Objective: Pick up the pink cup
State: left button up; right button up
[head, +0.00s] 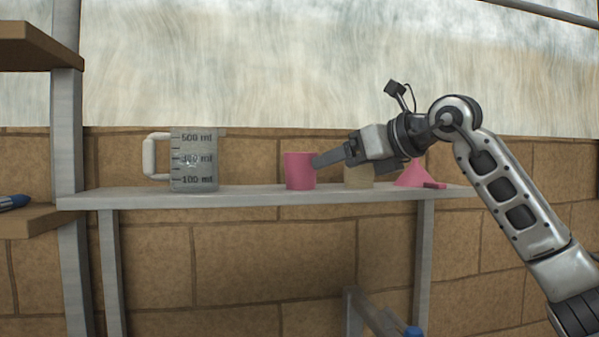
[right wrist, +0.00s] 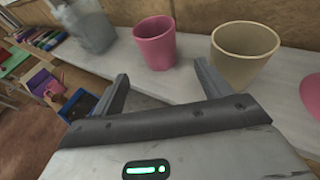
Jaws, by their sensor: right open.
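The pink cup (head: 299,171) stands upright on the grey shelf (head: 250,197) in the head view. In the right wrist view the pink cup (right wrist: 156,45) stands just beyond my fingertips, toward the top middle. My right gripper (head: 318,160) comes in from the right, and its tip overlaps the cup's right edge in the head view. In the right wrist view my right gripper (right wrist: 161,75) has its fingers spread with nothing between them, and the cup appears ahead of the gap. Whether a finger touches the cup I cannot tell. My left gripper is out of view.
A clear measuring jug (head: 195,165) stands left of the cup. A beige cup (right wrist: 243,52) stands close on the right, partly behind my gripper in the head view. A pink funnel (head: 412,175) is farther right. Bare shelf lies between jug and pink cup.

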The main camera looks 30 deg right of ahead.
aim_at(311, 169)
jog(key=p+x, duration=0.2)
jog(key=x, duration=0.8)
jog(key=shift+w+a+p, duration=0.2)
jog(key=shift+w+p, duration=0.15)
jog(key=c, duration=1.1)
jog(key=shift+c, duration=0.4)
